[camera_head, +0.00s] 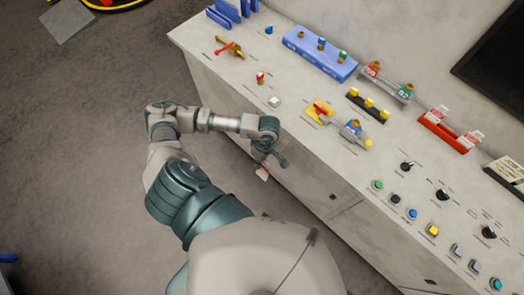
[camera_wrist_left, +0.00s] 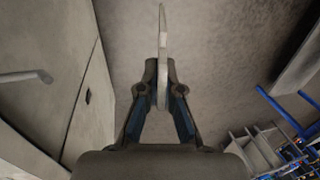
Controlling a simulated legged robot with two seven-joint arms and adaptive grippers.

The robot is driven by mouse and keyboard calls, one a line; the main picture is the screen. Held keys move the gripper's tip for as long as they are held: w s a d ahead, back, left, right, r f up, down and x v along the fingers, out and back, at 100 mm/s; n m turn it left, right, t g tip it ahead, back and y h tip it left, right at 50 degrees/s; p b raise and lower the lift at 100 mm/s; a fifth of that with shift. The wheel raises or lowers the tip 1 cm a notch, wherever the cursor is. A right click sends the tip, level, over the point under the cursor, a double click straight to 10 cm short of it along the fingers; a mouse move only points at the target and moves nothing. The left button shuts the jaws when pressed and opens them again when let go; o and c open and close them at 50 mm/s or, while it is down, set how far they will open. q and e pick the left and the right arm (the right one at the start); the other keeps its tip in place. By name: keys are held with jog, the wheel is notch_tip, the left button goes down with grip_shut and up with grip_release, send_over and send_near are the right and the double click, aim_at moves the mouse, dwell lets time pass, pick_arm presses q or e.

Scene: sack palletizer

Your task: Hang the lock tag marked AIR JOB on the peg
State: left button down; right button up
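My left gripper (camera_head: 266,158) hangs in front of the console's front edge in the head view. It is shut on a thin white and red tag (camera_head: 262,173), which points down below the fingers. In the left wrist view the tag (camera_wrist_left: 162,45) shows edge-on between the closed fingertips (camera_wrist_left: 162,92), so its lettering cannot be read. A pale rod (camera_wrist_left: 25,76), which looks like a peg, stands out at the left of the left wrist view, apart from the tag. I cannot make it out in the head view. My right gripper is not in view.
The console top (camera_head: 225,68) carries a red rack (camera_head: 447,132) with white and red tags, a blue block (camera_head: 320,56), valves, and several knobs and buttons. The console's front panel (camera_wrist_left: 75,80) is close on the left in the wrist view. Open floor (camera_head: 70,170) lies left of the console.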

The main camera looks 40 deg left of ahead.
pick_arm(q)
jog(key=w+d+f+b, duration=0.1)
jog(key=w+b, duration=0.2)
jog(key=w, duration=0.7)
jog(key=shift+f, duration=0.25)
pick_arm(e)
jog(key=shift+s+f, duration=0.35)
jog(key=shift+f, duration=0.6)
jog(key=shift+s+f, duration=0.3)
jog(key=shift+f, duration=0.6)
pick_arm(q)
jog(key=shift+d, duration=0.15)
jog(key=c, duration=1.2)
grip_release()
jog(key=shift+c, duration=0.2)
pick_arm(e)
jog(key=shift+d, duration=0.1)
